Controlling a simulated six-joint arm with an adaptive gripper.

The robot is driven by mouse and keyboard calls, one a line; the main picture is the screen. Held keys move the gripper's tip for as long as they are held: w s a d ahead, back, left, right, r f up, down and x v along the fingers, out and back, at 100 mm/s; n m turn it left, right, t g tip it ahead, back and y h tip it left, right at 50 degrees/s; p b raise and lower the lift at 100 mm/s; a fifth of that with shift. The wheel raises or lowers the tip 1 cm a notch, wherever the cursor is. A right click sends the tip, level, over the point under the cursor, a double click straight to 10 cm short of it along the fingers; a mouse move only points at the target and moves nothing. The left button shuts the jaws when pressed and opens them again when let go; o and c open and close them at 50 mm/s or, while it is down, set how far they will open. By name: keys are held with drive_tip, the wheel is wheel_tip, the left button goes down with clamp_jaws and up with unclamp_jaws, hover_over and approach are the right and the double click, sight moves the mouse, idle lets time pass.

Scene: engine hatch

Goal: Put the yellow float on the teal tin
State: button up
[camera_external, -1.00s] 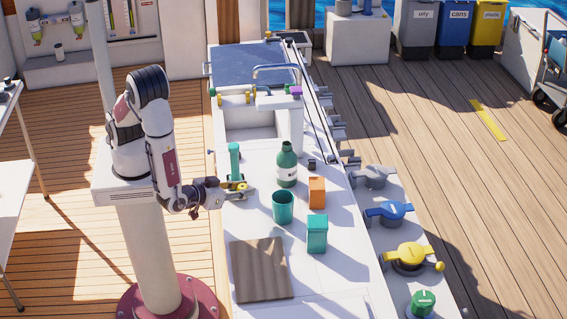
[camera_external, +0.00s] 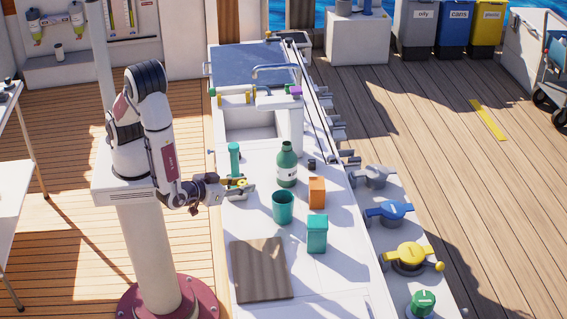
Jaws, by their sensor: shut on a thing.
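My gripper (camera_external: 242,188) is over the left side of the white counter. It is shut on a small yellow thing, the yellow float (camera_external: 241,182), which is partly hidden by the fingers. The teal tin (camera_external: 317,235) is a box-shaped teal container standing upright on the counter, to the right of my gripper and nearer the camera. Nothing rests on its top. My gripper and the float are well apart from it.
A teal cup (camera_external: 282,208), a green bottle (camera_external: 287,167) and an orange box (camera_external: 317,192) stand between my gripper and the tin or close by. A teal upright object (camera_external: 234,160) stands just behind the gripper. A brown board (camera_external: 261,270) lies in front.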

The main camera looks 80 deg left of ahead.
drive_tip(key=shift+w+a, duration=0.25)
drive_tip(key=shift+a, duration=0.2)
drive_tip(key=w+a, duration=0.1)
wheel_tip(320, 180, up, 12)
drive_tip(key=m+t+h, duration=0.1)
drive_tip(key=m+h, duration=0.9)
drive_tip(key=h, duration=0.1)
hover_over(318, 221)
drive_tip(key=shift+f, duration=0.2)
drive_tip(key=shift+f, duration=3.1)
